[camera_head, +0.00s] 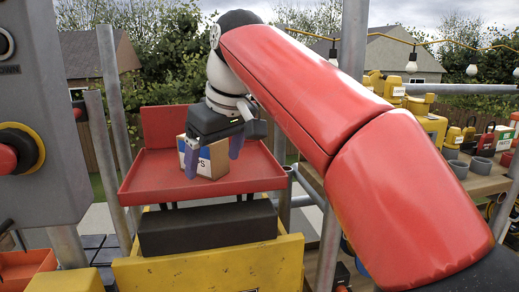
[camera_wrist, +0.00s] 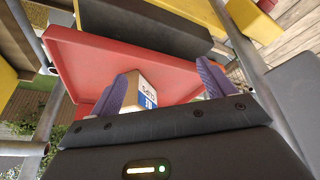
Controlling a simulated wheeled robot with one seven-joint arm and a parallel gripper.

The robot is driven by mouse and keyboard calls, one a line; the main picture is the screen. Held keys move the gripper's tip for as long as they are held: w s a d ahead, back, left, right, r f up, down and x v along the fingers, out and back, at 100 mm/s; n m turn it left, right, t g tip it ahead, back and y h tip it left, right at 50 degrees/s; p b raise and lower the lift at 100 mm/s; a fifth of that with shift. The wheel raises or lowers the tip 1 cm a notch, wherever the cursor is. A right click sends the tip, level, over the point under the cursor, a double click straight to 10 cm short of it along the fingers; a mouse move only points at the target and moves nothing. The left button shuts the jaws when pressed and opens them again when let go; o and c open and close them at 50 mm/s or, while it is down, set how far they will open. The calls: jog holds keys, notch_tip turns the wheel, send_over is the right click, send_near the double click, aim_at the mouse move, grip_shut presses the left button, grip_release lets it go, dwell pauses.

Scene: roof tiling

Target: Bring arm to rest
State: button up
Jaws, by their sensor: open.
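My gripper (camera_head: 213,160) is at the end of my red and white arm, over the red tray (camera_head: 140,192). Its two purple fingers are spread apart. A cardboard box (camera_head: 213,158) with a blue and white label sits on the tray, just beyond the fingers and partly hidden by them. In the wrist view, the fingers (camera_wrist: 165,88) stand wide apart and the box (camera_wrist: 147,88) shows between them, close to the left finger. I cannot tell whether that finger touches it.
A grey control panel (camera_head: 40,110) with a red button stands at the left. Metal poles (camera_head: 109,80) flank the tray. A yellow and black structure (camera_head: 210,267) is in front. Shelves with yellow and red items (camera_head: 484,140) are at the right.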

jog(key=s+d+f+m+t+h, duration=0.1)
jog(key=s+d+f+m, duration=0.4)
jog(key=s+d+f, duration=0.4)
jog(key=s+d+f+m+t+h, duration=0.1)
jog(key=s+d+f+m, duration=0.3)
jog(key=s+d+f, duration=0.5)
jog(key=d+f+h, duration=0.1)
jog(key=d+f, duration=0.4)
jog(key=f, duration=0.2)
jog(key=shift+d+m, duration=0.15)
jog(key=shift+m, duration=0.25)
